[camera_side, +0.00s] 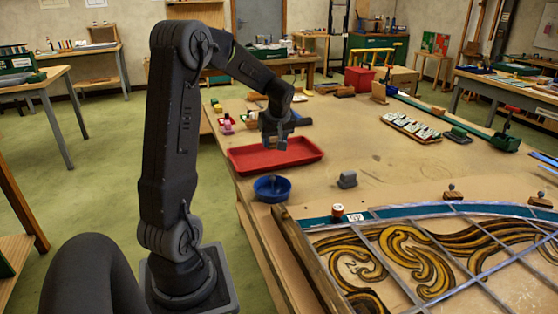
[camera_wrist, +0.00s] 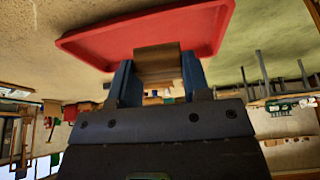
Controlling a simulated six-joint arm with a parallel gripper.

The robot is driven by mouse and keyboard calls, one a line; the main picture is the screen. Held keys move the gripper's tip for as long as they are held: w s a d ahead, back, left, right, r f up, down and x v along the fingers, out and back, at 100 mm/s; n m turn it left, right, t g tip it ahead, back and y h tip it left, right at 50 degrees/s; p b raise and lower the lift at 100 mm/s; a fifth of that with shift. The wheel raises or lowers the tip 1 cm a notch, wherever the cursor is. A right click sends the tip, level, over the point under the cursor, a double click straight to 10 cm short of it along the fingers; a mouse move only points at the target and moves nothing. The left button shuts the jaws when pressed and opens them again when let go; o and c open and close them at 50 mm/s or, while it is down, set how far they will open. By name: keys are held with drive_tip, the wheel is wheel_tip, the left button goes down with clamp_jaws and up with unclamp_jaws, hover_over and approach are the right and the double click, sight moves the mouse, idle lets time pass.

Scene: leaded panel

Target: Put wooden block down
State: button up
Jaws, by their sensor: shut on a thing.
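My gripper (camera_side: 275,140) is over the red tray (camera_side: 250,161) on the wooden table. In the wrist view its two blue fingers (camera_wrist: 157,82) are shut on the wooden block (camera_wrist: 157,62), a brown piece held between them. In the wrist view the red tray (camera_wrist: 100,42) lies beyond the block. I cannot tell from these frames how far the block is above the tray. In the side view the block is too small and covered to make out clearly.
A blue bowl (camera_side: 272,190) stands in front of the tray. A grey block (camera_side: 347,180) sits to its right. The leaded panel (camera_side: 430,255) fills the table's near right. The table's middle, right of the tray, is mostly clear.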

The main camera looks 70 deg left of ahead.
drive_tip(key=shift+w+a+f, duration=0.15)
drive_tip(key=shift+w+a, duration=0.15)
drive_tip(key=shift+a, duration=0.5)
drive_tip(key=shift+w+a+f, duration=0.15)
drive_tip(key=shift+w, duration=0.1)
hover_over(308, 175)
drive_tip(key=d, duration=0.2)
drive_tip(key=f, duration=0.6)
drive_tip(key=shift+s+a+f, duration=0.1)
drive_tip(key=shift+a+f, duration=0.1)
drive_tip(key=shift+f, duration=2.15)
drive_tip(key=shift+f, duration=0.15)
drive_tip(key=o, duration=0.9)
